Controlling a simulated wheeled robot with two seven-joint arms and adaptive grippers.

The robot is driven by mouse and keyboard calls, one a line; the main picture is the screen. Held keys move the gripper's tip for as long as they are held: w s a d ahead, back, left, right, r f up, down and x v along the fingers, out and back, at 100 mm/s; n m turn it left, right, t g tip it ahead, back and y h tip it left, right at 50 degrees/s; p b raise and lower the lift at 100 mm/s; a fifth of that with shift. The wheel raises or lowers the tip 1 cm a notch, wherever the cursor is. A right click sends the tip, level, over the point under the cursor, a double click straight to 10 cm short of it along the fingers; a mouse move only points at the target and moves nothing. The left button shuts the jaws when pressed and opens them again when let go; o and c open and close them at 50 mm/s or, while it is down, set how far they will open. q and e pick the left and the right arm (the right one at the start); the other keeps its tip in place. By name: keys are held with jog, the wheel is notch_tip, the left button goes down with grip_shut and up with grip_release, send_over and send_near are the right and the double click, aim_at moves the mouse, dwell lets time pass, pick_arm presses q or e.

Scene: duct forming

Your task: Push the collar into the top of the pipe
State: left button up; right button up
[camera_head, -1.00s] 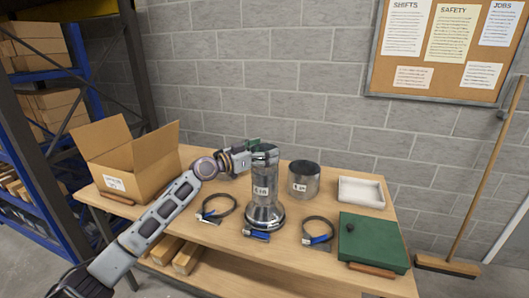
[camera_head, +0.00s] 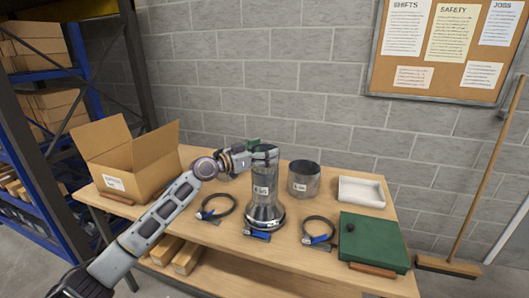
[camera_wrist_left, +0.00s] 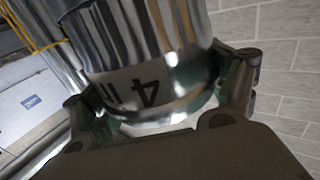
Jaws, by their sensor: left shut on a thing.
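The pipe (camera_head: 265,176) is a shiny metal tube standing upright on the bench, with a wide flared foot (camera_head: 264,217) and a white label. My left gripper (camera_head: 264,152) comes in from the left and is at the top of the pipe. It is shut on the collar, a metal ring-shaped piece (camera_wrist_left: 140,62), which shows between the fingers in the left wrist view with an upside-down "4" label. The fingers hide most of the collar in the head view, and I cannot tell how deep it sits in the pipe. My right gripper is out of view.
A second metal cylinder (camera_head: 304,180) stands right of the pipe. Strap clamps with blue parts (camera_head: 216,208) (camera_head: 319,233) lie on the bench (camera_head: 200,240). An open cardboard box (camera_head: 135,170) is at left; a white tray (camera_head: 361,192) and green case (camera_head: 374,242) are at right.

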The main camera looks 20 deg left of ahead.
pick_arm(q)
jog(key=shift+f+b, duration=0.45)
jog(key=shift+b, duration=0.3)
dwell(0.9)
dwell(0.5)
jog(key=shift+f, duration=0.1)
jog(key=shift+f+b, duration=0.2)
jog(key=shift+b, duration=0.25)
jog(key=shift+f+b, duration=0.45)
jog(key=shift+b, duration=0.3)
dwell(1.3)
jog(key=o, duration=0.9)
